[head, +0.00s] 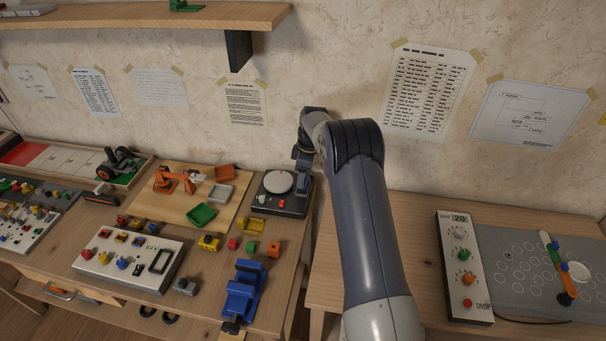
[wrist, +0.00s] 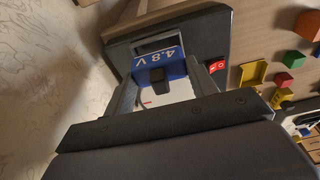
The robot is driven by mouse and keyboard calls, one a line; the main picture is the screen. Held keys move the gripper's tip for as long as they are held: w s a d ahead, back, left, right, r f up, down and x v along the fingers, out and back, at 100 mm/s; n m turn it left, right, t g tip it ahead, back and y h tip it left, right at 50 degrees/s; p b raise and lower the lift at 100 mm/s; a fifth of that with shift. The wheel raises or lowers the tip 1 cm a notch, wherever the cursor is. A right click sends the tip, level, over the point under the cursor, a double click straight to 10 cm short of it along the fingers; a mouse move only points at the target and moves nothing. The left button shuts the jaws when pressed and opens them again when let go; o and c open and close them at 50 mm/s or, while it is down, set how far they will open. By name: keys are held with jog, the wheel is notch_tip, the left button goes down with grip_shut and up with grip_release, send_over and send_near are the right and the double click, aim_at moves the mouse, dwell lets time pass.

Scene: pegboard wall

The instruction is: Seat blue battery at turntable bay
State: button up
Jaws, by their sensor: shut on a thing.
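The blue battery (wrist: 172,62), marked 4.8 V, sits between the two fingers of my gripper (wrist: 164,76) in the wrist view. My gripper is shut on it. The turntable is a dark box (wrist: 217,38) with a pale round platter (head: 279,182) and a red switch (wrist: 217,66). A rectangular bay opening (wrist: 155,45) shows right beside the battery's edge. I cannot tell how far the battery is inside it. In the head view my wrist is at the turntable's right side, and the arm hides the battery and the bay.
Left of the turntable is a wooden board (head: 177,207) with an orange toy arm and trays. In front are small coloured blocks (head: 250,246), a yellow bracket (head: 251,224) and a blue vise (head: 243,290). The wall is close behind. A shelf (head: 150,15) hangs above left.

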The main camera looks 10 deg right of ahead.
jog(key=shift+f+b, duration=1.4)
jog(key=shift+f, duration=0.05)
dwell(1.9)
jog(key=o, duration=1.5)
jog(key=shift+r+p, duration=1.9)
jog(key=shift+r, duration=1.65)
